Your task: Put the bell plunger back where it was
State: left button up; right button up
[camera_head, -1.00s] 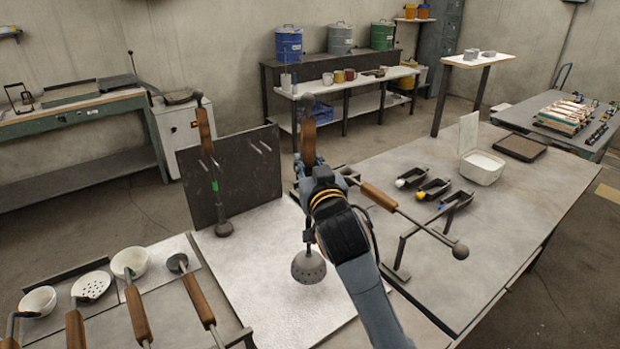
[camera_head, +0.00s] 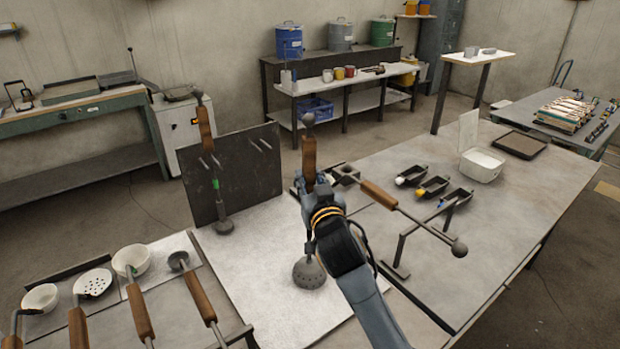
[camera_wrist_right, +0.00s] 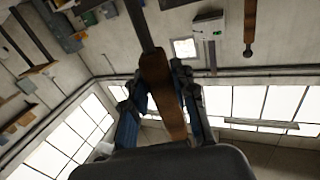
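The bell plunger has a wooden handle (camera_head: 309,154), a ball on top and a grey perforated bell (camera_head: 309,273) at its lower end. My right gripper (camera_head: 316,178) is shut on its handle, one finger on each side of the wood (camera_wrist_right: 163,95) in the right wrist view. The plunger is near upright, with the bell over the white sheet; I cannot tell whether it touches. A dark board (camera_head: 250,185) stands behind it to the left, with free pegs (camera_head: 262,146) at its right side. My left gripper is not in view.
Another tool with a green band (camera_head: 216,184) hangs at the board's left. Several ladles (camera_head: 137,310) lie front left. A rack with a wooden-handled rod (camera_head: 380,195) stands close right of my arm. Small black moulds (camera_head: 433,186) and a white bin (camera_head: 482,165) lie beyond.

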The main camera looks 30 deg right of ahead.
jog(key=shift+o, duration=1.1)
jog(key=shift+r, duration=0.2)
jog(key=b+v, duration=0.2)
jog(key=v, duration=1)
